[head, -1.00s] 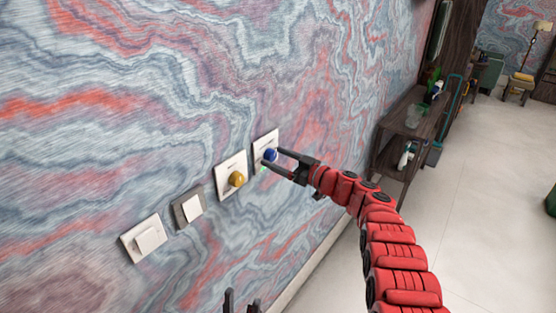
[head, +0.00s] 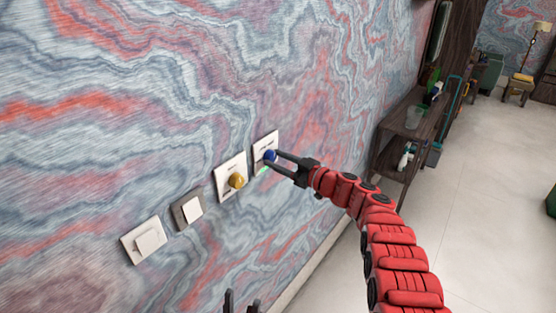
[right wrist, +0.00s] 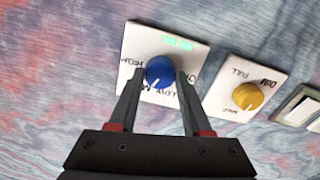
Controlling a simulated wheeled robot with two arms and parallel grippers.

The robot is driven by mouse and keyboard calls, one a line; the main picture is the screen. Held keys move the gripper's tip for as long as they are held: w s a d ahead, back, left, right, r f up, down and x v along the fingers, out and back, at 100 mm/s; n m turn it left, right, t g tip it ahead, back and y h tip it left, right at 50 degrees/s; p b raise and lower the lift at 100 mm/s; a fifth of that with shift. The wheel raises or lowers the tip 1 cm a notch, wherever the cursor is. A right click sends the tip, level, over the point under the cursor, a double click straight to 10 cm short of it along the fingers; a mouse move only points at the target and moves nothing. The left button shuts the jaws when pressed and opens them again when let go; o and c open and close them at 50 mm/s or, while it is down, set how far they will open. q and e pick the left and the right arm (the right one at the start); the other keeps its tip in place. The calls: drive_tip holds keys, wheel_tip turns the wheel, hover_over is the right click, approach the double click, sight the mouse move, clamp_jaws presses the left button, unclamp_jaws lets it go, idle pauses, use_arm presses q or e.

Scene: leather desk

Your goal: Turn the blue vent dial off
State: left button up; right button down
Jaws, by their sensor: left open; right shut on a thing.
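The blue vent dial (head: 270,156) sits on a white plate (head: 262,141) on the wall, at the right end of a row of controls. My right gripper (head: 274,158) is at the dial, its two fingers on either side of it. In the right wrist view the blue dial (right wrist: 160,72) lies between the fingertips (right wrist: 161,78), and its white pointer slants to the lower left. A green lit mark (right wrist: 177,43) shows on the plate. The lettering is partly hidden by the fingers. My left gripper (head: 241,302) is open and empty at the bottom edge of the head view.
A yellow dial (head: 237,181) on its own white plate is next to the blue one. Further left are a grey-framed switch (head: 189,208) and a white switch (head: 146,240). A dark wooden shelf (head: 412,125) stands along the wall beyond my right arm.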

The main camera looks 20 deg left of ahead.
drive_tip(key=n, duration=0.8)
drive_tip(key=shift+f, duration=0.1)
drive_tip(key=n, duration=0.3)
drive_tip(key=shift+n, duration=0.4)
drive_tip(key=n+b, duration=0.1)
drive_tip(key=n, duration=0.1)
drive_tip(key=shift+s+n, duration=0.1)
drive_tip(key=shift+n, duration=0.2)
drive_tip(key=n+b, duration=0.2)
drive_tip(key=shift+a+f+n, duration=0.1)
drive_tip(key=shift+f+n, duration=0.1)
drive_tip(key=shift+n, duration=0.2)
drive_tip(key=shift+f+n+b, duration=0.1)
drive_tip(key=shift+n+b, duration=1.1)
drive_tip(key=shift+b, duration=0.05)
drive_tip(key=shift+r+n+b, duration=0.2)
drive_tip(key=shift+n+b, duration=1.25)
drive_tip(key=shift+n, duration=0.05)
